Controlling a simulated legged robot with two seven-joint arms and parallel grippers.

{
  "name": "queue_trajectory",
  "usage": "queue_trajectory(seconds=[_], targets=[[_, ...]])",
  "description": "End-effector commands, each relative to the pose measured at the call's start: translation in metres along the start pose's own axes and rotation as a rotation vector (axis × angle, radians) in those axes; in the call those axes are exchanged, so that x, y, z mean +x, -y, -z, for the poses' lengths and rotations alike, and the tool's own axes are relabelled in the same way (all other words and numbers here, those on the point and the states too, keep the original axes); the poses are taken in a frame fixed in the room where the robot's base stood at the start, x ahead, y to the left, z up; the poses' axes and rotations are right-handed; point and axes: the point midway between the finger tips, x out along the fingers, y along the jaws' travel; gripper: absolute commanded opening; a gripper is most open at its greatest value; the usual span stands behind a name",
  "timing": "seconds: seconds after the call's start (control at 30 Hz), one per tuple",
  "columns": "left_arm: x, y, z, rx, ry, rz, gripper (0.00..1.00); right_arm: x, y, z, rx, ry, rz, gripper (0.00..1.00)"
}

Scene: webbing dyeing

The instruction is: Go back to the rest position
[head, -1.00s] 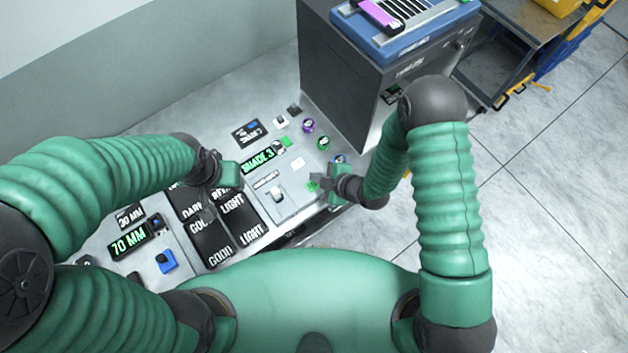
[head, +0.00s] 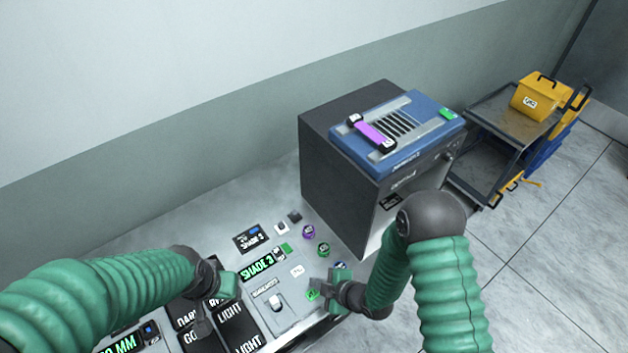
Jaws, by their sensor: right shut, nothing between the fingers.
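My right gripper (head: 321,288) is shut and empty over the right part of the control panel (head: 283,314), near a green button (head: 313,295). From this view I cannot tell whether it touches the panel. My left gripper (head: 208,318) hangs over the dark label plates (head: 237,325) at the left of the panel. Its fingers are dark and small against the plates, so its opening is unclear.
A dark machine (head: 340,185) with a blue top (head: 440,134) and a purple piece (head: 375,133) stands behind the panel. A cart (head: 490,112) with a yellow box (head: 540,97) is at the right. Purple (head: 308,231) and green (head: 323,249) knobs lie near my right gripper. Floor at right is clear.

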Motion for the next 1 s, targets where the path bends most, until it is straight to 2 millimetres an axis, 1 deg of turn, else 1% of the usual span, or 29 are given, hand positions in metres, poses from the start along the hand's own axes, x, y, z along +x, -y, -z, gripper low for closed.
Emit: queue_trajectory(seconds=[0.07, 0.13, 0.17, 0.23, 0.27, 0.3, 0.37, 0.4, 0.47, 0.53, 0.6, 0.7, 0.73, 0.83, 1.0], targets=[[0.005, 0.0, -0.001, 0.0, 0.0, 0.0, 0.46, 0.0, -0.002, -0.005, 0.014, 0.016, 0.0, 0.0], [0.016, 0.0, -0.004, 0.0, 0.0, 0.0, 0.46, -0.002, -0.008, -0.017, 0.06, 0.061, -0.001, 0.0], [0.022, 0.0, -0.005, 0.0, 0.0, 0.0, 0.46, -0.004, -0.011, -0.025, 0.093, 0.091, -0.002, 0.0], [0.041, 0.0, -0.01, 0.0, 0.0, 0.0, 0.46, -0.015, -0.02, -0.047, 0.202, 0.179, -0.007, 0.0], [0.049, 0.0, -0.012, 0.0, 0.0, 0.0, 0.46, -0.022, -0.023, -0.057, 0.261, 0.224, -0.012, 0.0], [0.06, 0.0, -0.014, 0.0, 0.0, 0.0, 0.46, -0.033, -0.026, -0.071, 0.349, 0.284, -0.022, 0.0], [0.076, 0.0, -0.018, 0.0, 0.001, 0.0, 0.46, -0.052, -0.027, -0.088, 0.489, 0.367, -0.042, 0.0], [0.085, 0.0, -0.02, 0.0, 0.0, 0.0, 0.46, -0.066, -0.025, -0.098, 0.587, 0.419, -0.057, 0.0], [0.1, 0.0, -0.024, 0.0, 0.0, 0.0, 0.46, -0.087, -0.019, -0.11, 0.738, 0.489, -0.085, 0.0], [0.117, 0.0, -0.028, 0.0, 0.0, 0.0, 0.46, -0.112, -0.007, -0.121, 0.923, 0.559, -0.119, 0.0], [0.132, 0.0, -0.031, 0.0, 0.0, 0.0, 0.46, -0.133, 0.008, -0.126, 1.102, 0.614, -0.15, 0.0], [0.146, 0.0, -0.034, 0.0, 0.0, 0.0, 0.46, -0.157, 0.029, -0.126, 1.311, 0.665, -0.18, 0.0], [0.148, 0.0, -0.035, 0.0, 0.0, 0.0, 0.46, -0.162, 0.035, -0.125, 1.36, 0.675, -0.185, 0.0], [0.152, 0.0, -0.036, 0.0, 0.0, 0.0, 0.46, -0.173, 0.045, -0.121, 1.462, 0.697, -0.193, 0.0], [0.149, 0.0, -0.035, 0.0, 0.0, 0.0, 0.46, -0.178, 0.048, -0.119, 1.491, 0.706, -0.192, 0.0]])
